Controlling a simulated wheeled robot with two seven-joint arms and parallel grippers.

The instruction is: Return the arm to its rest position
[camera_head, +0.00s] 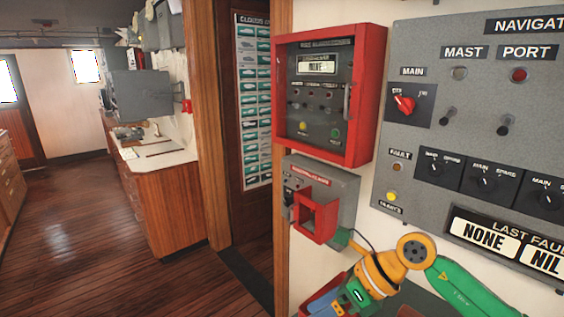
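My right arm (455,285), green with orange joints, comes in from the lower right. Its orange wrist (378,275) is bent down and left, just below a small grey box with a red guard (316,222). My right gripper (335,300) is at the bottom edge, partly cut off, with blue and red parts showing. I cannot tell whether it is open or shut, or whether it touches anything. My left arm and gripper are not in view.
A red-framed panel (368,120) and a large grey navigation panel (410,140) are on the wall close to my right arm. A wooden cabinet (170,215) stands further left. The wooden floor (75,245) at left is clear.

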